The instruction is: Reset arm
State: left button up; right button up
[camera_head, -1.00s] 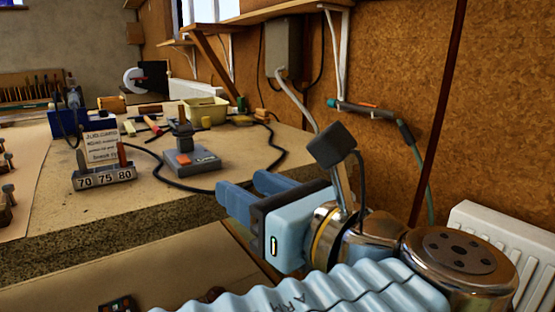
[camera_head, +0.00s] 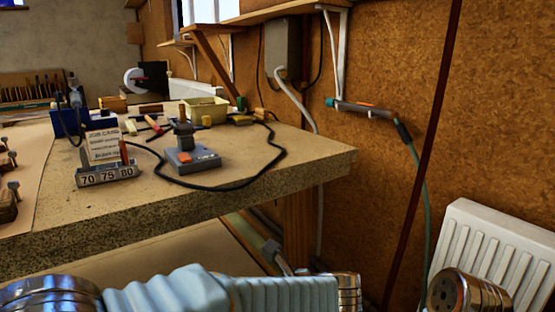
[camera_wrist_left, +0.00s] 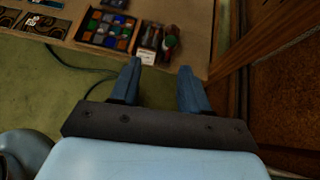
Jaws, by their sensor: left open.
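My left gripper (camera_wrist_left: 160,74) shows in the left wrist view with its two blue fingers apart and nothing between them. It is above a green floor, and its fingertips point at the edge of a wooden surface. In the head view no gripper fingers show. A pale blue ribbed arm part of mine (camera_head: 230,295) with metal joints crosses the bottom edge, below the workbench (camera_head: 180,222). My right gripper is not in view.
In the left wrist view, a tray of coloured pieces (camera_wrist_left: 108,30) sits on the wooden surface. On the bench are a number stand (camera_head: 107,174), a grey tool base (camera_head: 191,160) and a looping cable. A white radiator (camera_head: 490,250) stands at right.

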pick_arm(q)
jog(key=s+a+f+n+g+h, duration=0.1)
jog(key=a+f+n+g, duration=0.1)
jog(key=f, duration=0.6)
jog(key=a+f+n+g+h, duration=0.1)
jog(key=f+n+g, duration=0.15)
jog(key=f, duration=0.55)
jog(key=s+a+f+n+g+h, duration=0.1)
jog(key=s+a+f+n+h, duration=0.1)
jog(key=f+n, duration=0.6)
jog(key=s+a+f+n+g+h, duration=0.1)
jog(key=s+f+n+h, duration=0.3)
jog(key=s+f+n, duration=0.3)
jog(key=s+a+f+n+g+h, duration=0.1)
jog(key=s+f+n, duration=0.4)
jog(key=f+n, duration=0.5)
jog(key=shift+s+a+f+h, duration=0.25)
jog(key=shift+a+h, duration=0.6)
jog(key=shift+h, duration=0.25)
jog(key=shift+w+n, duration=0.1)
jog(key=shift+n, duration=0.15)
